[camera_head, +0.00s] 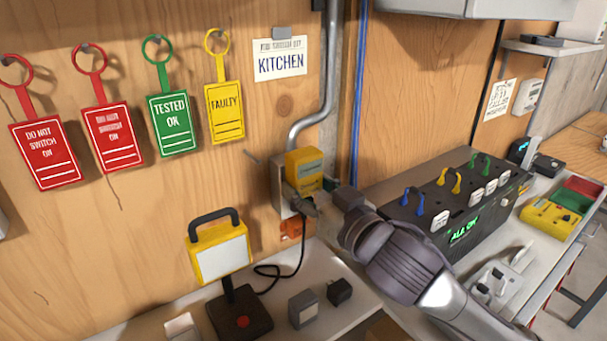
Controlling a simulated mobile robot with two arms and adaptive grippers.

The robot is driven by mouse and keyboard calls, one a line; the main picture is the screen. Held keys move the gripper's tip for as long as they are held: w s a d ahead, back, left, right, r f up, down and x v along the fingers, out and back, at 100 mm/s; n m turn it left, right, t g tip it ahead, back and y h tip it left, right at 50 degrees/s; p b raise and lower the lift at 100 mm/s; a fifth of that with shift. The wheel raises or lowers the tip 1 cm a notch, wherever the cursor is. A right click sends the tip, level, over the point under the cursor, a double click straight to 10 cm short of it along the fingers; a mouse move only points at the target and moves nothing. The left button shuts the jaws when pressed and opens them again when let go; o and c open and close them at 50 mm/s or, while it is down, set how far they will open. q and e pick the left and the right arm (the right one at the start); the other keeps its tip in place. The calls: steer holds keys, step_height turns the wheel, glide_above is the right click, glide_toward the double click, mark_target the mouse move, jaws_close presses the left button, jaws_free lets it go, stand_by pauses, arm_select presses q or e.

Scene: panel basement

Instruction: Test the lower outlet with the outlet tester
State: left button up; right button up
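A metal outlet box (280,193) is mounted on the wooden wall. A yellow device that looks like the outlet tester (304,165) sits at its upper part. A black plug (304,205) is at the lower part, and its cord runs down to the yellow work lamp (219,259) on the bench. My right gripper (343,199) comes in from the lower right, just right of the plug. Its fingers are dark and seen edge-on, so I cannot tell whether it is open or touches the plug. The lower outlet's face is hidden. My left gripper is out of view.
Red, green (172,121) and yellow tags (224,111) hang on the wall beside a KITCHEN sign (280,60). Small adapters (303,309) lie on the bench below. A dark panel with coloured clips (456,219) stands right of my arm. A conduit (327,97) runs above the outlet box.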

mark_target(310, 189)
steer(key=c, duration=0.9)
steer(key=shift+p+v, duration=0.4)
steer(key=shift+v, duration=2.65)
